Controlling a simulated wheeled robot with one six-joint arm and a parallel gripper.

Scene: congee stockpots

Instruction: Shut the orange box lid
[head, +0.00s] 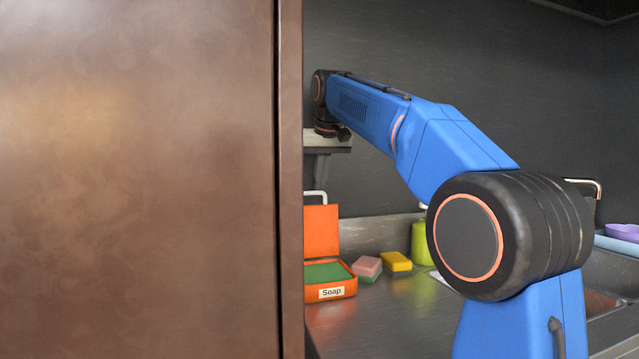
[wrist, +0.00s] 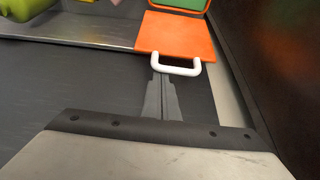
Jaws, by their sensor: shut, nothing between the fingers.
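The orange box (head: 331,290), labelled "Soap", stands on the counter with a green inside. Its lid (head: 321,230) stands open and upright at the back, with a white handle (head: 315,196) on its top edge. The brown panel hides the left side of both. The wrist view shows the lid (wrist: 176,36) and the handle (wrist: 177,69). My gripper (wrist: 160,76) is shut and empty, its fingertips beside the left part of the handle; I cannot tell whether they touch it.
A large brown panel (head: 140,180) fills the left of the head view. A pink sponge (head: 367,267), a yellow sponge (head: 396,261) and a green container (head: 420,243) stand right of the box. The front counter is clear.

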